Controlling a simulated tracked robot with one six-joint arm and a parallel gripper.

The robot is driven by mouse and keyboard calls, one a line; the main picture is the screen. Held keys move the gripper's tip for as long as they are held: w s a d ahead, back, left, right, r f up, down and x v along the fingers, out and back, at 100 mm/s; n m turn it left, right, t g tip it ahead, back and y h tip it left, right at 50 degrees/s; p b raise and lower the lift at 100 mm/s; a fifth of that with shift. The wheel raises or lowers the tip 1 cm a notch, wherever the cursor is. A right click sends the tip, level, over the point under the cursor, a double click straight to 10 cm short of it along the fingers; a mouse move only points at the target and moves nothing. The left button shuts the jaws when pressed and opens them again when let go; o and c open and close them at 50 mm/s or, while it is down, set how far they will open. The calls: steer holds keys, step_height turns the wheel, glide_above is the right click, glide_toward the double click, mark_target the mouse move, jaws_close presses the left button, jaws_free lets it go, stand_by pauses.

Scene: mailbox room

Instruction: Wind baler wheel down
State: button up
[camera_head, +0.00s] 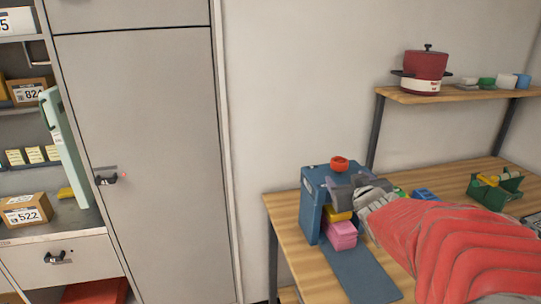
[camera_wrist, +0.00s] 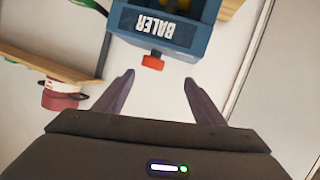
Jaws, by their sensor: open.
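The baler (camera_head: 312,213) is a blue press on the wooden table, with its red wheel (camera_head: 339,162) on top. A yellow block (camera_head: 338,215) and pink blocks (camera_head: 341,236) show in its front opening. My gripper (camera_head: 343,186) is in front of the baler's upper part, below the wheel in the picture, and hides some of the press. In the wrist view, the baler (camera_wrist: 188,37) appears upside down with its BALER label. The wheel (camera_wrist: 153,63) lies just beyond and between my two open fingertips (camera_wrist: 160,78). The fingers look apart from the wheel and empty.
A shelf (camera_head: 440,95) above the table holds a red pot (camera_head: 425,72) and small items. A green caddy (camera_head: 495,190) stands at the table's right. Grey cabinets (camera_head: 140,150) with boxes fill the left. The wall beside the baler is bare.

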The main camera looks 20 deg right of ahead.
steer(key=n+t+y, duration=0.1)
steer(key=t+y, duration=0.1)
glide_toward(344, 168)
steer(key=d+f+t+y, duration=0.1)
steer(key=s+d+n+t+y, duration=0.1)
steer(key=y, duration=0.1)
steer(key=shift+s+d+f, duration=0.1)
steer(key=shift+d+f, duration=0.1)
steer(key=shift+f, duration=0.2)
steer(key=w, duration=1.3)
steer(key=shift+w+a, duration=0.3)
steer(key=shift+w, duration=0.1)
steer(key=shift+c, duration=0.2)
